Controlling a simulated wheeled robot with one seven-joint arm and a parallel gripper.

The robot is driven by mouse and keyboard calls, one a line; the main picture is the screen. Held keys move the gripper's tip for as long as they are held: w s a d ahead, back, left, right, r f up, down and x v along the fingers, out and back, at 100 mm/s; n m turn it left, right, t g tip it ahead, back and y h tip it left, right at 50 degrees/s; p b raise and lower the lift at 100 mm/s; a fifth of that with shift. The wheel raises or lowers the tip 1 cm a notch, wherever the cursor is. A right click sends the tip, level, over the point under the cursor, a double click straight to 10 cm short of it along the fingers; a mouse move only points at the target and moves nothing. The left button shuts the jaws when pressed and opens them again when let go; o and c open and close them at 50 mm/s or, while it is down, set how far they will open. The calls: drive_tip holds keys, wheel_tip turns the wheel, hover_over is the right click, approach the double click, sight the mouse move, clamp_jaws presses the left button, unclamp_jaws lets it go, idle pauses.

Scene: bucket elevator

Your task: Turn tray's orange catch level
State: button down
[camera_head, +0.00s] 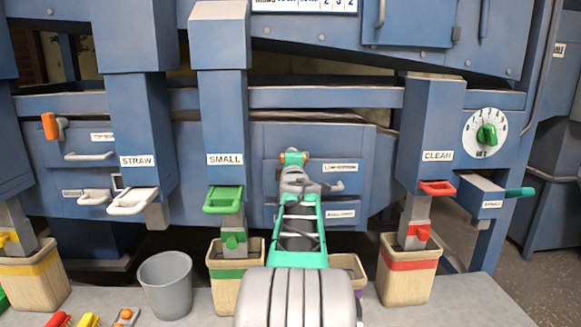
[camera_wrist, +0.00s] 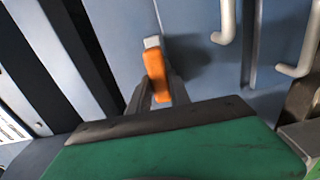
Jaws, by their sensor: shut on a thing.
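The tray's orange catch (camera_head: 304,158) is on the blue front panel in the middle of the head view, largely hidden behind my gripper (camera_head: 293,165). In the wrist view the orange catch (camera_wrist: 156,72) sits between the fingers, with a pale grey end at its top. My gripper is shut on it. In the head view the visible orange lies roughly sideways. In the wrist view, which is turned against the panel's handles, it runs nearly up and down with a slight tilt. Whether it is exactly level I cannot tell.
A grey tray handle (camera_head: 335,187) is close right of my gripper. Another orange catch (camera_head: 51,125) stands upright at the far left. Green (camera_head: 222,200) and red (camera_head: 437,188) chute handles flank my arm. Baskets and a grey bucket (camera_head: 166,283) stand below.

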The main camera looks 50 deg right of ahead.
drive_tip(key=shift+n, duration=0.3)
drive_tip(key=c, duration=1.2)
unclamp_jaws()
drive_tip(key=v, duration=0.7)
drive_tip(key=shift+s+a+p, duration=0.25)
drive_tip(key=shift+s+p, duration=0.05)
drive_tip(key=shift+p, duration=0.05)
